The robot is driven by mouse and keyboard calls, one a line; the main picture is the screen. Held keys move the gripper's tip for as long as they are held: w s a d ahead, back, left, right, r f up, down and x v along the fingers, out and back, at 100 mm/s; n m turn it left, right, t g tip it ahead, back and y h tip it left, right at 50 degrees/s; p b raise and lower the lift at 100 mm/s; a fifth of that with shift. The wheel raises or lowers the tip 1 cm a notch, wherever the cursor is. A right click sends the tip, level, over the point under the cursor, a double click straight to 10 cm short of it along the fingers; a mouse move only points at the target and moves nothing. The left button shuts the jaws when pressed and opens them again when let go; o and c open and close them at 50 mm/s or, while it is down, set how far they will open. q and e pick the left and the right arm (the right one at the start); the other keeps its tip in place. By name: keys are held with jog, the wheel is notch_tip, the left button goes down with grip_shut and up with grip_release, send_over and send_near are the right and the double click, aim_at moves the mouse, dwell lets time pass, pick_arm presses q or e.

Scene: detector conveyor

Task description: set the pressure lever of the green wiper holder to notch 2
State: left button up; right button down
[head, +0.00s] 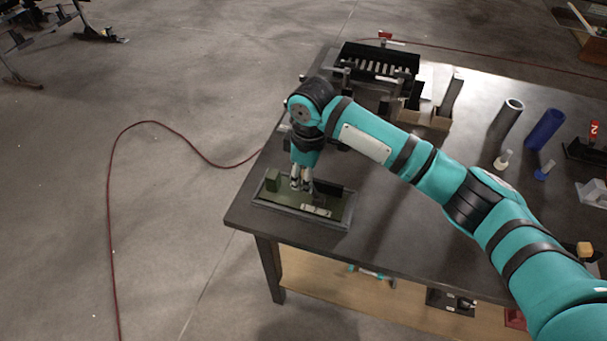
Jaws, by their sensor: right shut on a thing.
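The green wiper holder (279,197) lies in a shallow dark tray at the left front corner of the dark table. It has a raised green block at its left and a pale strip at its front right. My right gripper (301,186) points down over the middle of the holder, with its fingers close together. It is shut on a small part there, apparently the pressure lever, which the fingers hide. I cannot read the notch marks or the lever's setting. My left gripper is not in view.
A black rack (375,66) with pale bars stands at the back. A grey tube (510,110) and a blue tube (545,129) stand at the right, with small stoppers near them. A red cable (112,220) runs across the floor. The table between holder and tubes is mostly clear beneath my arm.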

aim_at(319, 196)
jog(key=y+p, duration=0.1)
jog(key=d+y+p, duration=0.1)
jog(key=s+d+r+t+y+p, duration=0.1)
jog(key=shift+d, duration=0.25)
jog(key=shift+s+d+t+y, duration=0.1)
jog(key=shift+d+t+y, duration=0.3)
jog(key=shift+y, duration=0.4)
jog(key=c, duration=1.1)
grip_release()
jog(key=shift+d+r, duration=0.1)
jog(key=shift+r, duration=0.05)
jog(key=v, duration=1.1)
jog(key=shift+d+r, duration=0.15)
jog(key=shift+r, duration=0.05)
